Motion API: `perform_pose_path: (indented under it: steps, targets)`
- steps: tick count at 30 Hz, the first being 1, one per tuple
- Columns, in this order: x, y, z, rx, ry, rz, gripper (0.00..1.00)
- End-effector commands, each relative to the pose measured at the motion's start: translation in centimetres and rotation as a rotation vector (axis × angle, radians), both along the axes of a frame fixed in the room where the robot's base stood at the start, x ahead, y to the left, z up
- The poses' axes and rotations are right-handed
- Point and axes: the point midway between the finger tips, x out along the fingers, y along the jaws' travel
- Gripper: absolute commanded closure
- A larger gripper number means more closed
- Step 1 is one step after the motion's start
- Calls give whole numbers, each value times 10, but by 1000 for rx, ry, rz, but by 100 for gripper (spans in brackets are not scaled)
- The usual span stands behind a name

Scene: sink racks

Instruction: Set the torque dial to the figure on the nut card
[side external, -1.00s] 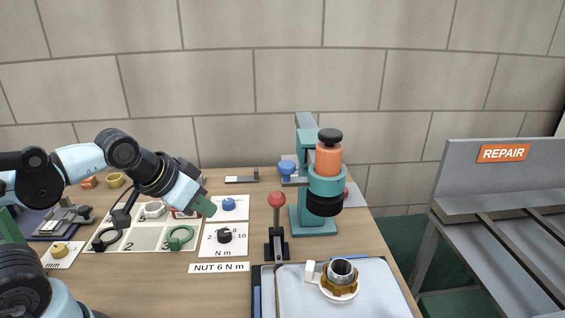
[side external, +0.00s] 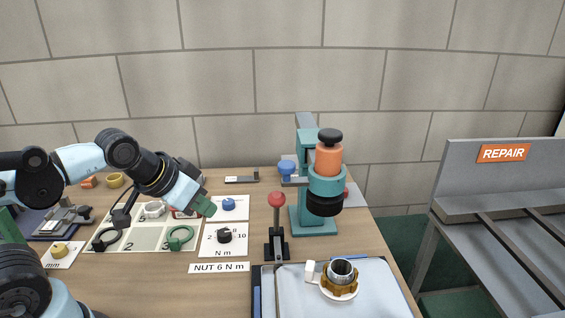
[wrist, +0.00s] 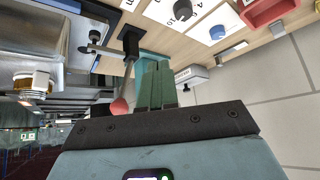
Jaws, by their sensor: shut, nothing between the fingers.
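The torque dial (side external: 224,236) is a black knob on a white scale card (side external: 223,251) marked "N m", with 2, 8 and 10 legible. Its pointer setting is too small to read. The nut card (side external: 219,268) lies in front of the dial and reads "NUT 6 N m". My gripper (side external: 207,208) is above the board, up and left of the dial in the side view, and apart from it. Its green fingers are together and empty, as the wrist view (wrist: 157,84) shows. The dial also shows at the top of the wrist view (wrist: 182,9).
A red-balled lever (side external: 276,225) stands right of the dial, with a teal press (side external: 314,210) behind it. A blue knob (side external: 228,204) sits behind the dial. Green (side external: 181,238) and black rings lie left. A tray (side external: 385,290) holds a cup-like part (side external: 340,278).

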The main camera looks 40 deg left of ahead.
Motion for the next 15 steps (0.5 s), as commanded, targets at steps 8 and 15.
perform_pose_path:
  steps: [8, 15]
  targets:
    - [2, 2, 2, 16, 19, -18, 76]
    - [22, 13, 8, 138, 187, -199, 39]
